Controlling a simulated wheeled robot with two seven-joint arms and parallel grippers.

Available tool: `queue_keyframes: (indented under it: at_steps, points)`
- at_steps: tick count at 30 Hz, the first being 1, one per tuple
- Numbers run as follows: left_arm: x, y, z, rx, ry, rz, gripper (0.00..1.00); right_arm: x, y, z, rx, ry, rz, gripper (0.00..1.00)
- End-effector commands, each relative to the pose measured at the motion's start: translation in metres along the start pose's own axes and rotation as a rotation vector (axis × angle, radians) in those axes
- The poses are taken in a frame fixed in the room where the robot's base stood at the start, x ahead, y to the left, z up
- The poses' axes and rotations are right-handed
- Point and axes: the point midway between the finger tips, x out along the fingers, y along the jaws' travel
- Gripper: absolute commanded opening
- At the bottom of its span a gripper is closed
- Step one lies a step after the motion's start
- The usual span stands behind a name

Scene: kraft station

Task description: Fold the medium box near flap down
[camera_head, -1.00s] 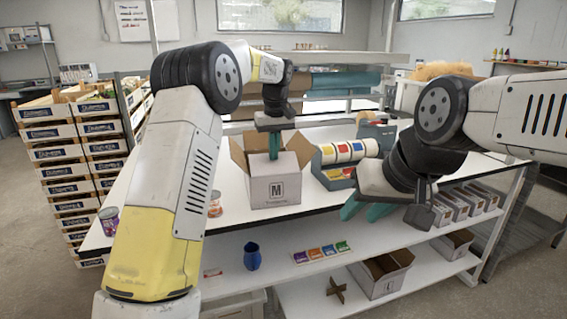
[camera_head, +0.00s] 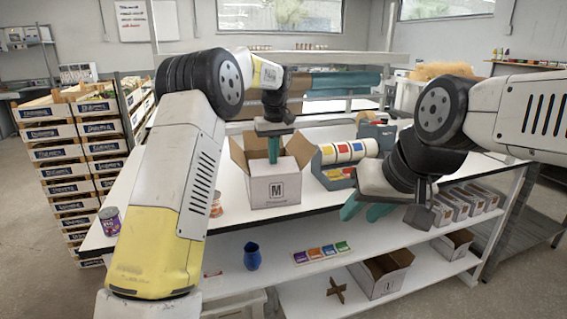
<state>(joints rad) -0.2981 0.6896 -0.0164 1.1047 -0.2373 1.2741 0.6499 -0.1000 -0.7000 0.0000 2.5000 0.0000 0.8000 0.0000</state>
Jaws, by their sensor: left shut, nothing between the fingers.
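The medium box (camera_head: 276,190) is a white carton marked "M" that stands upright on the white table. Its brown left flap (camera_head: 238,156) and right flap (camera_head: 300,150) stand up and lean outward. I cannot clearly make out the near flap. My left gripper (camera_head: 273,160) points down over the box opening, its teal fingers together and empty, the tips at about the level of the box top. I cannot tell whether they touch a flap. My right gripper (camera_head: 365,211) is open and empty, at the table's front edge to the right of the box.
A dispenser with colored rolls (camera_head: 343,152) stands close right of the box. A can (camera_head: 110,220) and a jar (camera_head: 215,204) are to the left. The lower shelf holds a blue vase (camera_head: 252,257), colored cards (camera_head: 322,252) and an open carton (camera_head: 382,274).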

Motion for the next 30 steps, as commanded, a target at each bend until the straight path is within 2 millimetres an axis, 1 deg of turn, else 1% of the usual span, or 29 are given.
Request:
queue_keyframes:
  at_steps: [8, 30]
  points:
    - [0.001, 0.000, 0.000, 0.000, 0.000, 0.000, 0.00, 0.000, 0.000, 0.000, 0.000, 0.000, 0.000, 0.36]
    - [0.012, 0.000, 0.002, 0.000, 0.000, 0.000, 0.00, 0.000, 0.000, 0.000, 0.000, 0.000, 0.000, 0.36]
